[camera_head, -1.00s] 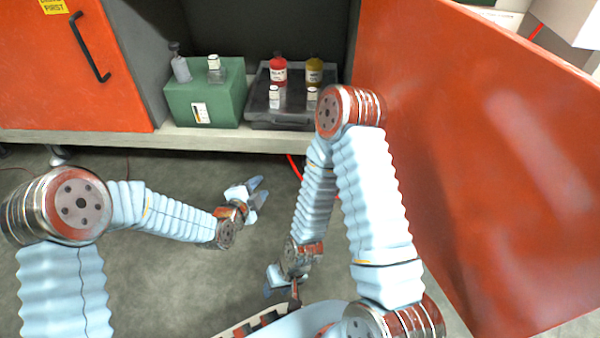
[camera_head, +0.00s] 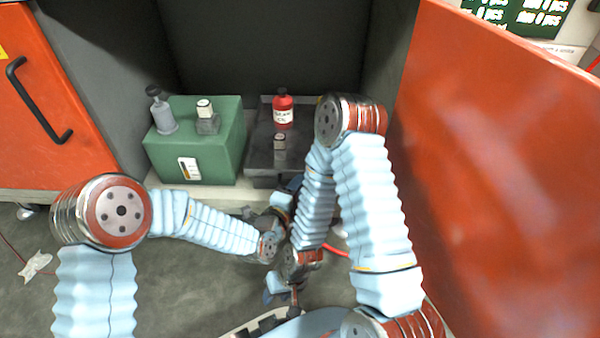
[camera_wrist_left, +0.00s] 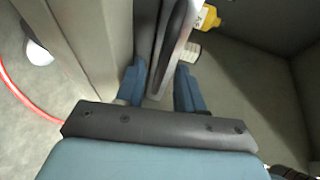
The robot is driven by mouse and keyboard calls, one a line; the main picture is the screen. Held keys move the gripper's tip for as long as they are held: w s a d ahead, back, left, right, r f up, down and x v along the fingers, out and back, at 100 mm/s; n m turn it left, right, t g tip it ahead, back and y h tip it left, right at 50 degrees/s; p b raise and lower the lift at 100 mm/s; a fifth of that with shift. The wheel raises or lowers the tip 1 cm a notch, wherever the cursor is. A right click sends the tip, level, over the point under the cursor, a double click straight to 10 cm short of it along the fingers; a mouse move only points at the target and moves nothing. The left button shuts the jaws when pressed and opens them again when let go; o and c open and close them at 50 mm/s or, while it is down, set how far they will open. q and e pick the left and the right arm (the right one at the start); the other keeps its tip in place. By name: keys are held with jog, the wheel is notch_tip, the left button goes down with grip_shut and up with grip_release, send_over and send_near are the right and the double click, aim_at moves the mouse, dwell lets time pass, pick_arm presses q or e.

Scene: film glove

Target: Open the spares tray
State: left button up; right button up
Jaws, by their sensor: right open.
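The spares tray appears to be the dark grey flat case (camera_head: 262,160) on the cabinet floor, right of the green box. A red bottle (camera_head: 283,108) and a small jar (camera_head: 280,142) stand on it. My left gripper (camera_head: 291,186) is at the tray's front edge, partly hidden by my right arm. In the left wrist view its blue fingers (camera_wrist_left: 160,88) are apart, one on either side of the tray's grey front part (camera_wrist_left: 163,62). I cannot tell whether they touch it. My right gripper (camera_head: 281,291) is open and empty, low over the floor.
The green box (camera_head: 195,150) carries a grey pump bottle (camera_head: 161,112) and another jar (camera_head: 206,118). A yellow bottle (camera_wrist_left: 207,17) shows in the left wrist view. The open orange door (camera_head: 490,170) closes off the right side. A red cable (camera_head: 335,250) lies below the shelf.

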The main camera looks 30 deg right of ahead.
pick_arm(q)
jog(key=shift+w+d+f, duration=0.1)
jog(key=shift+w+d, duration=0.15)
jog(key=shift+d, duration=0.1)
grip_shut()
